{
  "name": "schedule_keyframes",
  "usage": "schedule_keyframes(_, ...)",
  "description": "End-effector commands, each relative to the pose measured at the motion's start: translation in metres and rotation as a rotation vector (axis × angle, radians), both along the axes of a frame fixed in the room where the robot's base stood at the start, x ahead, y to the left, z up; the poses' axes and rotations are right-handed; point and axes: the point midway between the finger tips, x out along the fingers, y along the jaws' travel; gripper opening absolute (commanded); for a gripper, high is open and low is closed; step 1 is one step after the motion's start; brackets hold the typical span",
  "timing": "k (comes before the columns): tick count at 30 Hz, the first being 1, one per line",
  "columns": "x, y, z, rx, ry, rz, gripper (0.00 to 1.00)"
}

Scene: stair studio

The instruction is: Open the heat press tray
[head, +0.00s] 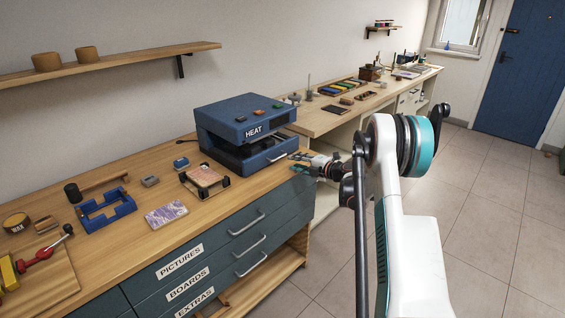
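The blue heat press (238,122), marked HEAT, stands on the wooden workbench in the head view. Its lower tray (258,154) has a blue front with a thin light handle (278,155). How far the tray stands out from the body is hard to tell. My gripper (294,162) is at the front right of the press, close to the tray handle, over the bench edge. Its fingers look spread, with a gap between them and nothing seen in it. Whether it touches the handle cannot be told.
Drawers marked PICTURES, BOARDS and EXTRAS (187,282) lie below the bench top. A picture piece (166,214), a framed piece (205,178) and a blue fixture (106,210) lie left of the press. Tiled floor (470,220) is clear at right.

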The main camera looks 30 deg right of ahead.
Motion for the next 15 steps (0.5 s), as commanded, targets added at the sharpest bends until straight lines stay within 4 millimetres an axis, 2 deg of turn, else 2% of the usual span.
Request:
schedule_keyframes(6, 0.040, 0.015, -0.011, -0.001, 0.000, 0.002, 0.29)
schedule_keyframes(15, 0.072, 0.026, -0.017, -0.001, 0.000, 0.000, 0.29)
